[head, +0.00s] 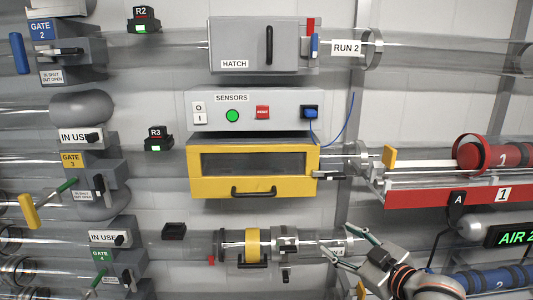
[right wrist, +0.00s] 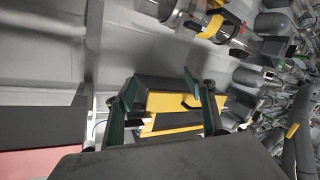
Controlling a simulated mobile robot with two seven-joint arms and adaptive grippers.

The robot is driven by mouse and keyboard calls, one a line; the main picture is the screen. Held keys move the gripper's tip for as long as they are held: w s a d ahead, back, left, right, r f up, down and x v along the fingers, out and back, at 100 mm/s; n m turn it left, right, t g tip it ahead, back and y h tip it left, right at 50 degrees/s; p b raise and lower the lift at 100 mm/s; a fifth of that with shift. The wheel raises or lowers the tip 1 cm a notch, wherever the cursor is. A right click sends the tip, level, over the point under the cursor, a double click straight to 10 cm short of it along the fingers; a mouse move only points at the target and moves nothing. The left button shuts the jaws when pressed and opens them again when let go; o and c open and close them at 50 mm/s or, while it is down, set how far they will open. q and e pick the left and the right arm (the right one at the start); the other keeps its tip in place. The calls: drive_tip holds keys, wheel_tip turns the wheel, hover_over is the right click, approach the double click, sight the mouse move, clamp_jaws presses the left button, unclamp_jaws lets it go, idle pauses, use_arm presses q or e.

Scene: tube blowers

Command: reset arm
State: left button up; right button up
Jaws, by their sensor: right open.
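My right gripper (head: 337,241) is open and empty at the lower right of the head view, its fingers pointing up and left toward the run 4 tube. The right wrist view shows the open fingers of my right gripper (right wrist: 158,92) with nothing between them. Beyond them in that view is the yellow-fronted box (right wrist: 160,103), apart from the fingers as far as I can tell. In the head view the yellow box (head: 196,184) hangs at the middle, up and left of the gripper. My left gripper is in neither view.
The clear tube with a yellow band (head: 253,243) runs just left of the gripper. A red shelf (head: 430,195) holding a red canister (head: 490,156) is above the arm. The sensors panel (head: 280,120) and hatch box (head: 240,48) are higher up. Gate levers line the left.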

drive_tip(key=s+d+f+m+g+h, duration=0.1)
drive_tip(key=s+f+m, duration=0.1)
drive_tip(key=s+f, duration=0.6)
drive_tip(key=s+d+f+m+g+h, duration=0.1)
drive_tip(key=s+f, duration=0.3)
drive_tip(key=f, duration=0.8)
drive_tip(key=s+d+f+m+g+h, duration=0.1)
drive_tip(key=s+f+m+h, duration=0.1)
drive_tip(key=s+f, duration=0.6)
drive_tip(key=s+f+m+g, duration=0.1)
drive_tip(key=s+f, duration=0.7)
drive_tip(key=f, duration=0.1)
drive_tip(key=shift+s+d+f+h, duration=0.2)
drive_tip(key=shift+s+f+h, duration=0.1)
drive_tip(key=shift+s+f, duration=0.05)
